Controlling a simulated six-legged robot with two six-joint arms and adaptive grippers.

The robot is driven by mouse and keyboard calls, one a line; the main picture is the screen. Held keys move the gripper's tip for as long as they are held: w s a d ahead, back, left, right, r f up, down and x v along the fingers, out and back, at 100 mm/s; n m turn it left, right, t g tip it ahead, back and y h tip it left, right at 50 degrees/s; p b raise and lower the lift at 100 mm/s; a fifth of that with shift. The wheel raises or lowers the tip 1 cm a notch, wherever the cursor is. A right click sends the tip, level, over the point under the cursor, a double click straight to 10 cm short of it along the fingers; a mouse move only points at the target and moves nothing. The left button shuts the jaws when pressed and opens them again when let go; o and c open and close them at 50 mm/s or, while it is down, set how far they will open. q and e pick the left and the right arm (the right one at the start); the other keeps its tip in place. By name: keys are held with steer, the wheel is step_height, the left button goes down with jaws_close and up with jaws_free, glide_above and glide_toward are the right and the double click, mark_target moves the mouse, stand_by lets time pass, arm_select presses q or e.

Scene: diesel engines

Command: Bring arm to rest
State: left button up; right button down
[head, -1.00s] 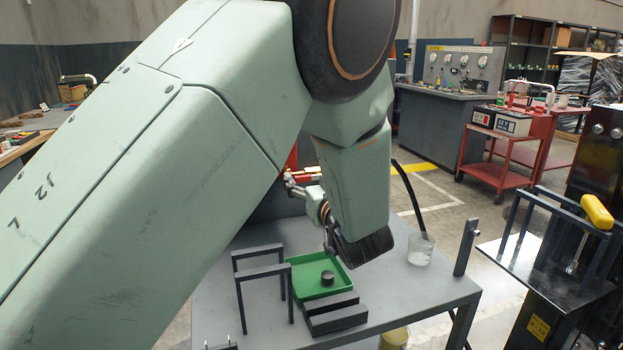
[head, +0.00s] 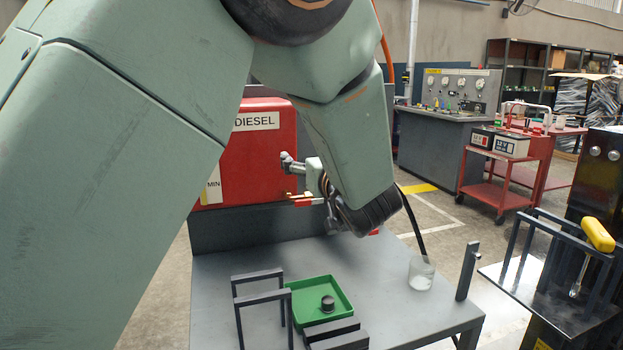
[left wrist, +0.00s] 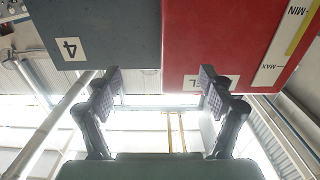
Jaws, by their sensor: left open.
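My left arm (head: 345,150) comes in from the left and crosses the head view, bent downward at the elbow. My left gripper (head: 296,180) is above the grey table, in front of the red diesel tank. In the left wrist view the two fingers of my left gripper (left wrist: 160,92) stand wide apart with nothing between them. The red tank (head: 262,152) also shows at the upper right of the left wrist view (left wrist: 215,45). My right gripper is not in view.
The grey table (head: 222,270) holds a green tray (head: 337,287) with a small black cylinder (head: 327,303), black frames (head: 262,296) and dark blocks (head: 335,328). A glass beaker (head: 421,273) with a black hose stands at its right. A red cart (head: 497,180) is farther back.

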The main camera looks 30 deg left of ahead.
mark_target(310, 200)
arm_select(q)
steer(key=shift+r, duration=0.35)
step_height(310, 200, down, 10)
steer(key=shift+r, duration=0.1)
steer(key=shift+w, duration=0.1)
stand_by(0.3)
steer(key=shift+m, duration=0.4)
